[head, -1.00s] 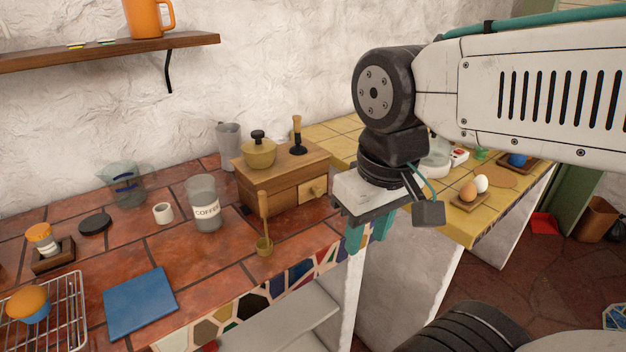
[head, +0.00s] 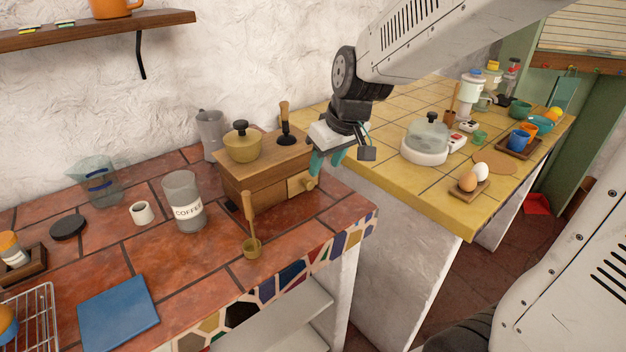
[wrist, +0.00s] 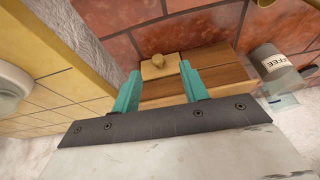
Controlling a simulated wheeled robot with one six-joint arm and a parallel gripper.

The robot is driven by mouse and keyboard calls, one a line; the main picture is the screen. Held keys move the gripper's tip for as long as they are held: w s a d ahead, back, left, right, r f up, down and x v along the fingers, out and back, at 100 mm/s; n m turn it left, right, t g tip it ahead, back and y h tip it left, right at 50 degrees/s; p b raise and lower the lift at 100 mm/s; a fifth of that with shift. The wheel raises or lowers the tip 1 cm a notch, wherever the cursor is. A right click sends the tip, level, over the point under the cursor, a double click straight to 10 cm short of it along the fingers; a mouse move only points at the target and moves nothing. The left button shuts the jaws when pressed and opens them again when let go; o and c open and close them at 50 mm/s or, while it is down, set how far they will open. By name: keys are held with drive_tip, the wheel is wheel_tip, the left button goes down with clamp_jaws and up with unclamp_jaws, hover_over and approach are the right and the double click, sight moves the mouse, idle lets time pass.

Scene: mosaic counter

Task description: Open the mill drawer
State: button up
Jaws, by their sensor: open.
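The mill (head: 250,178) is a wooden box on the red tiled counter, with a brass bowl-shaped top and a dark post with a wooden knob. Its drawer (head: 298,183) is a lighter wood panel on the right-hand face, with a small round knob (head: 311,184), and looks shut. In the wrist view the drawer knob (wrist: 158,61) shows ahead, between the fingers and beyond their tips. My gripper (head: 326,163) has teal fingers, is open and empty, and hangs just above and beside the drawer face. In the wrist view its fingertips (wrist: 159,69) are apart.
A brass scoop (head: 251,245) stands in front of the mill. A glass coffee jar (head: 185,205) is to its left, a grey pitcher (head: 211,135) behind. The yellow tiled counter (head: 370,165) lies right across a corner, with a white-based glass dish (head: 425,150).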

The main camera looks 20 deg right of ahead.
sight(311, 182)
drive_tip(key=w+f, duration=0.2)
drive_tip(key=f, duration=0.1)
drive_tip(key=w+f, duration=0.2)
drive_tip(key=f, duration=0.1)
drive_tip(key=w+a+f, duration=0.1)
drive_tip(key=w+f, duration=0.1)
drive_tip(key=f, duration=0.1)
drive_tip(key=shift+w+f, duration=0.1)
drive_tip(key=shift+w, duration=0.1)
clamp_jaws()
